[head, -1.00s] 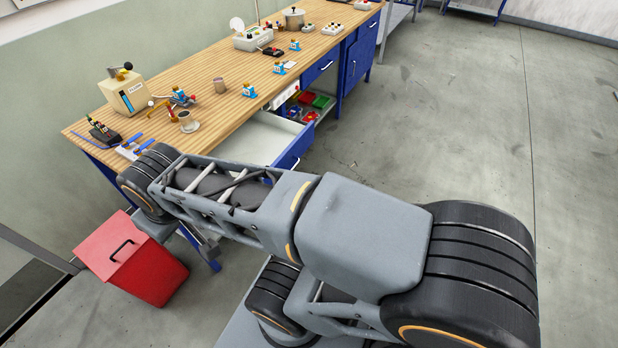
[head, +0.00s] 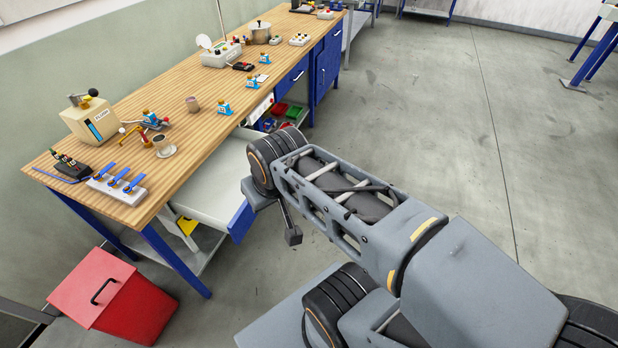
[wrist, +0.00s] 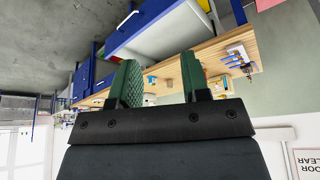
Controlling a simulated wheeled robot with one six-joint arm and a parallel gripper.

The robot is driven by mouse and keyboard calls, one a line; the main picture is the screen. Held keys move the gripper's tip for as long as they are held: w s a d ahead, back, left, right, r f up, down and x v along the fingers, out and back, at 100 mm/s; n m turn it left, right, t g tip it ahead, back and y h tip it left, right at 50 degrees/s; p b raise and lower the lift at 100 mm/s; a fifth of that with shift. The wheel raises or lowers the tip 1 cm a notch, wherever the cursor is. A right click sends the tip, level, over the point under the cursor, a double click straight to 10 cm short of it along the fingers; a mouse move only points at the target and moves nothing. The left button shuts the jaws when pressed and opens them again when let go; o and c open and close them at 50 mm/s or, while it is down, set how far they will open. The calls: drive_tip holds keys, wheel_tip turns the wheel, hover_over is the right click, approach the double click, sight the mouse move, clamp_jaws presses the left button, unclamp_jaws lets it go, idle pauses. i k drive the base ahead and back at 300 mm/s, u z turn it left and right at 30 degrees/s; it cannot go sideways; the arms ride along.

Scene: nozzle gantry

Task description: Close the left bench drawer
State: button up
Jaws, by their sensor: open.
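The left bench drawer (head: 213,190) is pulled out from under the wooden bench top. It has a pale inside and a blue front (head: 240,220), part of which is hidden behind my arm in the head view. The drawer front also shows in the wrist view (wrist: 145,22), where the picture is upside down. My gripper (wrist: 158,82) shows there with its two green fingers apart and nothing between them. It is apart from the drawer. In the head view my arm's wrist end is beside the drawer's right side, and the fingers are not clearly seen.
The bench top (head: 205,110) carries a cream machine (head: 90,118), a cup on a saucer (head: 164,147), a blue-handled valve block (head: 117,186) and a pot (head: 260,32). A red bin (head: 105,298) stands at the lower left. Open floor (head: 440,130) lies to the right.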

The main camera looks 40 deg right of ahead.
sight(212, 196)
drive_tip(key=z, duration=0.4)
drive_tip(key=i, duration=0.5)
drive_tip(key=z, duration=0.05)
drive_tip(key=k, duration=0.45)
drive_tip(key=z, duration=0.65)
drive_tip(key=i, duration=0.7)
drive_tip(key=u, duration=0.95)
